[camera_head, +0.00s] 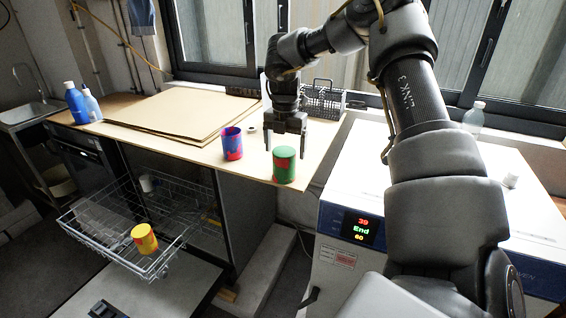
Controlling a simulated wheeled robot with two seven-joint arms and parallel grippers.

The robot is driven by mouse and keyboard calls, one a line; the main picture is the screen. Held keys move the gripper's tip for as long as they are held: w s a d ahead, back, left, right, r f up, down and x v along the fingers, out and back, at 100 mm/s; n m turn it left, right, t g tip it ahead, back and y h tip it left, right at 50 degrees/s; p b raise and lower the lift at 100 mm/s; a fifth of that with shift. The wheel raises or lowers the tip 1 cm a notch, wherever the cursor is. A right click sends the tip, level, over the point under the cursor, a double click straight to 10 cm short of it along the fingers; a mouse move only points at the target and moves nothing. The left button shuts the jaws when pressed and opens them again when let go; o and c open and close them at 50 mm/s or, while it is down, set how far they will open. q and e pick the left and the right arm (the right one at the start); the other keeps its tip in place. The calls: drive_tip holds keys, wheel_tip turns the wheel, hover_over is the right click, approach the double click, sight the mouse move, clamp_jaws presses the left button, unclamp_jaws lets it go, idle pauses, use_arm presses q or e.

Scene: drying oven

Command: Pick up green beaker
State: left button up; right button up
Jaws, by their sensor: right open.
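The green beaker (284,166), with red patches, stands upright near the front right edge of the wooden worktop (180,138). My right gripper (285,151) points down just above and behind it. Its two fingers are spread apart, and the beaker's top overlaps the space between them in the picture. I cannot tell whether the fingers touch it. My left gripper does not show.
A red and blue beaker (232,144) stands close left of the green one. A yellow and red beaker (144,239) sits in the pulled-out wire rack (110,262). A black wire basket (322,101) is behind the gripper. The white oven (340,262) stands right.

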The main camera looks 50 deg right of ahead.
sight(284, 161)
drive_tip(key=shift+s+a, duration=0.1)
drive_tip(key=shift+s, duration=0.1)
wheel_tip(284, 161, down, 4)
drive_tip(key=shift+w+a+f+p, duration=0.15)
drive_tip(key=shift+f+p, duration=0.1)
drive_tip(key=shift+p, duration=0.55)
drive_tip(key=shift+f, duration=0.35)
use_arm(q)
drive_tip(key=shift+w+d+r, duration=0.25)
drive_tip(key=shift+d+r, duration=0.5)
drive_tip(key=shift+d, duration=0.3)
use_arm(e)
drive_tip(key=shift+c, duration=0.2)
drive_tip(key=c, duration=1.1)
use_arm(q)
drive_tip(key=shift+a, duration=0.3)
use_arm(e)
drive_tip(key=shift+r, duration=0.2)
